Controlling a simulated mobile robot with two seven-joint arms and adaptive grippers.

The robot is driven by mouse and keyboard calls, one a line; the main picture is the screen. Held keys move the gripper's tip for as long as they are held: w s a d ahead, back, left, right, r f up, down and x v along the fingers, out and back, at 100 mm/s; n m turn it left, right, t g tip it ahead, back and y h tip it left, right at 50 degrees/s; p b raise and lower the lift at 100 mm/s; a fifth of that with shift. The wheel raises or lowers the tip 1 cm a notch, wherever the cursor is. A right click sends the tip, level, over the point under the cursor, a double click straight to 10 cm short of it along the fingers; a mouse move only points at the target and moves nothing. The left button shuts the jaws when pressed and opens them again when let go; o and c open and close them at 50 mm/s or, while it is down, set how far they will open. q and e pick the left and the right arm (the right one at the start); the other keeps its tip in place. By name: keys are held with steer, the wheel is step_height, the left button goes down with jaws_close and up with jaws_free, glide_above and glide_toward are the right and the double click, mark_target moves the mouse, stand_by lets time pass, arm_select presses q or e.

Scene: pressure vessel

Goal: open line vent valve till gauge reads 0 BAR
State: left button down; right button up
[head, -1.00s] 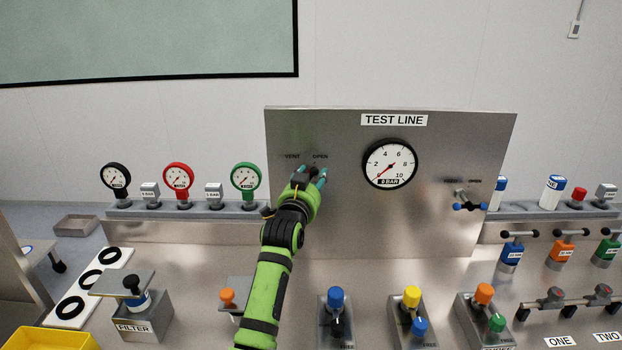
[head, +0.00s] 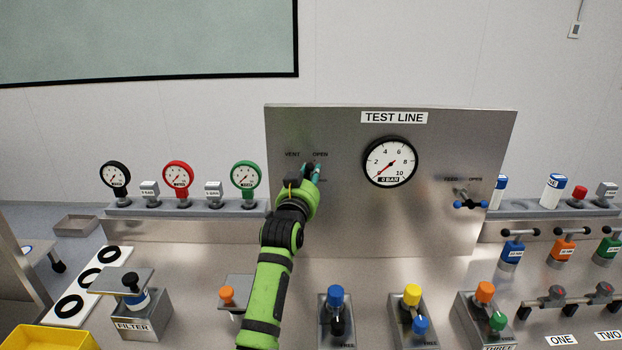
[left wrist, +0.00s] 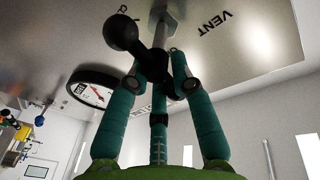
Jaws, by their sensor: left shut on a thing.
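The steel TEST LINE panel (head: 300,235) stands upright in the middle of the head view. Its gauge (head: 389,162) has a white face, a red needle toward the lower left, and a label reading 0 BAR; it also shows in the left wrist view (left wrist: 90,90). My left gripper (head: 314,170) is at the vent valve, below the VENT and OPEN marks. In the left wrist view its teal fingers (left wrist: 163,72) are shut on the vent valve handle (left wrist: 122,35), a dark bar with a ball end. The gripper largely hides the valve in the head view. My right gripper is not in view.
A second valve (head: 470,203) with blue ends is on the panel's right side. Black, red and green gauges (head: 178,178) stand on a ledge at left. Blocks with coloured knobs (head: 336,315) stand on the bench in front. A yellow tray (head: 55,340) is at lower left.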

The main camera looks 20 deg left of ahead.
arm_select(q)
steer(key=shift+a+f+n+t+y+b, duration=0.15)
steer(key=shift+n+t+b, duration=0.1)
steer(key=shift+n, duration=0.85)
steer(key=shift+f+n+t+y+b, duration=0.15)
steer(key=shift+n+b, duration=0.1)
steer(key=shift+n, duration=0.85)
steer(key=shift+r, duration=0.1)
steer(key=c, duration=1.3)
jaws_free()
steer(key=shift+o, duration=1)
steer(key=shift+a+r, duration=0.1)
steer(key=shift+a, duration=0.1)
steer(key=shift+s+d, duration=0.1)
steer(key=shift+s, duration=0.05)
steer(key=s+f, duration=0.1)
steer(key=s, duration=0.6)
steer(key=shift+d, duration=0.25)
